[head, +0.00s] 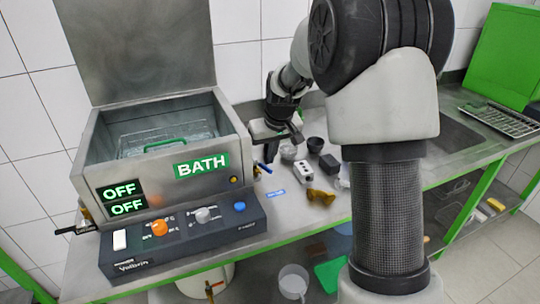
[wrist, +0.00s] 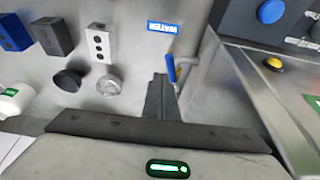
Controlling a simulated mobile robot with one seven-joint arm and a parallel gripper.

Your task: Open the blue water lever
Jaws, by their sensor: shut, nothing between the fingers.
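The blue water lever (wrist: 171,68) shows in the wrist view just beside the tips of my gripper (wrist: 160,78), on a metal pipe by the bath wall. The gripper's dark fingers are together with nothing between them. Whether a finger touches the lever I cannot tell. In the head view, the lever (head: 264,167) is a small blue handle at the right side of the bath, just below my gripper (head: 269,155). The blue WATER label (wrist: 165,27) lies on the bench near the lever.
The steel bath (head: 150,150) stands left with its lid up and both displays reading OFF. The control panel (head: 185,235) is in front of it. Several small parts, including a white block (head: 302,170) and a brass piece (head: 321,196), lie right of the lever. A sink (head: 455,135) is farther right.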

